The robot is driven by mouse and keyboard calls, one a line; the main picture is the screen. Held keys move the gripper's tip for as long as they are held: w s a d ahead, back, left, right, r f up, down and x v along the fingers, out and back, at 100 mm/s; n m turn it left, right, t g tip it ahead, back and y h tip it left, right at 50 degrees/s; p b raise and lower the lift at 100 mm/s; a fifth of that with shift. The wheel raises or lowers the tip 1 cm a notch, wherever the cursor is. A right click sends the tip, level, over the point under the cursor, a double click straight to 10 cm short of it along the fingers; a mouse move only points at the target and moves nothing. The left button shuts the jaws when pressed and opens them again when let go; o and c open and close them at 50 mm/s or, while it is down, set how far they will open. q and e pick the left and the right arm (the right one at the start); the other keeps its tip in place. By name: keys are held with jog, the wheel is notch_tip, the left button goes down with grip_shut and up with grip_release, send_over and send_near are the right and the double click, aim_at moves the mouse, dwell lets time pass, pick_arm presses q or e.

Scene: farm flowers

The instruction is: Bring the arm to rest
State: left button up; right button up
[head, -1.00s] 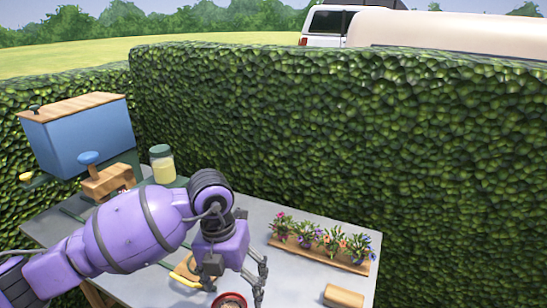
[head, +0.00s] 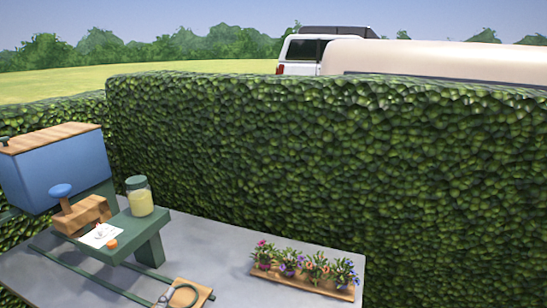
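Neither gripper is in the head view now, and no part of my arms shows. The grey table (head: 215,243) lies below, with its front part cut off by the bottom edge of the picture. A wooden tray (head: 300,283) with several potted flowers (head: 289,261) stands on its right side. A small wooden board (head: 185,293) with a dark ring-shaped thing on it lies at the bottom edge.
A green stand (head: 150,227) on the left holds a jar (head: 139,196) of pale yellow contents and a wooden block (head: 83,214) with a blue knob. A blue box (head: 57,168) with a wooden lid is behind. A tall hedge (head: 300,160) closes off the back.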

pick_arm(q)
jog(key=s+a+f+n+g+y, duration=0.3)
jog(key=s+a+f+g, duration=0.25)
jog(key=s+f, duration=0.35)
jog(key=s+a+f+n+g, duration=0.1)
jog(key=s+f+g, duration=0.3)
jog(key=s, duration=0.5)
jog(key=s+f+n+g, duration=0.1)
jog(key=s+f+g, duration=0.25)
jog(key=s, duration=0.55)
jog(key=s+a+f+n+g, duration=0.1)
jog(key=s+f+g, duration=0.3)
jog(key=s, duration=0.5)
jog(key=w+d+f+t+h+p, duration=0.2)
jog(key=w+d+f+t, duration=0.2)
jog(key=w+f+t, duration=0.4)
jog(key=w+f, duration=0.1)
jog(key=w, duration=0.1)
jog(key=shift+w, duration=0.3)
jog(key=shift+d+f, duration=0.1)
